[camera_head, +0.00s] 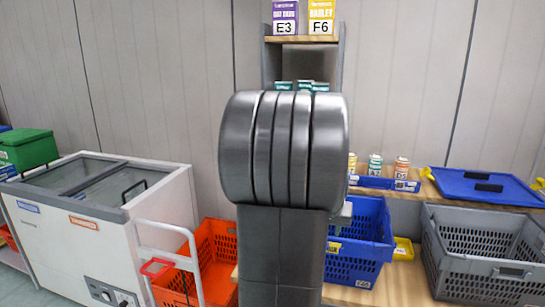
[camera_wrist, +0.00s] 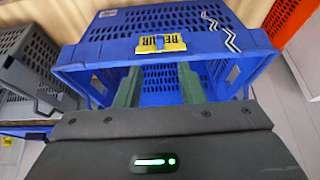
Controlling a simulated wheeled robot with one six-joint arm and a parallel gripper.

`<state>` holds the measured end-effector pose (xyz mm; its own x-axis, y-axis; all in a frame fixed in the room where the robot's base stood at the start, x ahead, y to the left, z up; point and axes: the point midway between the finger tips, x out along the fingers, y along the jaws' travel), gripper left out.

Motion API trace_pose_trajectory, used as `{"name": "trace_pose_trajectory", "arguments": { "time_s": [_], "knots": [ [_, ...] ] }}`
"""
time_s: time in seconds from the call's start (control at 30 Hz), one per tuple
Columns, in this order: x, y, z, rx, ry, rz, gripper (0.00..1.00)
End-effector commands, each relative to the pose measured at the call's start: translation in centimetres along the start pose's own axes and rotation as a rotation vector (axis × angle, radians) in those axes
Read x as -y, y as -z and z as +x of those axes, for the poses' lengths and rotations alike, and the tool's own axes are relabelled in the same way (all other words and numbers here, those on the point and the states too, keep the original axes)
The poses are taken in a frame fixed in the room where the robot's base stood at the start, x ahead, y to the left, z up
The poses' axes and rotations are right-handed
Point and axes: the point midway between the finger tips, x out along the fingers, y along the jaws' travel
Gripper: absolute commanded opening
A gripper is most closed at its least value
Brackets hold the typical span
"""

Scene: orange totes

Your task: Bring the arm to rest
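My gripper (camera_wrist: 160,72) shows in the wrist view, with two dark green fingers apart and nothing between them. The fingers point toward a blue crate (camera_wrist: 205,22) with a yellow label on its rim. Whether they touch the crate I cannot tell. In the head view my arm stands upright in the middle and hides much behind it. The blue crate (camera_head: 365,245) shows just to its right, and the gripper itself is mostly hidden there.
An orange tote (camera_head: 216,262) stands left of my arm, beside a white chest freezer (camera_head: 85,225) with a handle rail. A grey crate (camera_head: 500,252) and a blue tray (camera_head: 480,186) are at the right. A shelf (camera_head: 303,40) with boxes rises behind my arm.

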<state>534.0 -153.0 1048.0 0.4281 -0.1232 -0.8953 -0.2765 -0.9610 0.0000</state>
Motion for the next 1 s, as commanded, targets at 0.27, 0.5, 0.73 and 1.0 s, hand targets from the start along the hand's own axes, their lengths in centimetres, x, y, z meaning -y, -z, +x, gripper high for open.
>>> {"name": "trace_pose_trajectory", "arguments": {
  "time_s": [0.27, 0.5, 0.73, 1.0],
  "knots": [
    [0.0, -0.1, 4.9, 0.004, -0.001, -0.001, 0.35],
    [0.0, 0.0, 8.1, 0.002, -0.001, -0.001, 0.35],
    [0.0, 0.2, 8.7, -0.001, 0.000, 0.000, 0.35],
    [0.0, 0.2, 8.7, -0.001, 0.000, 0.000, 0.35]
  ]
}}
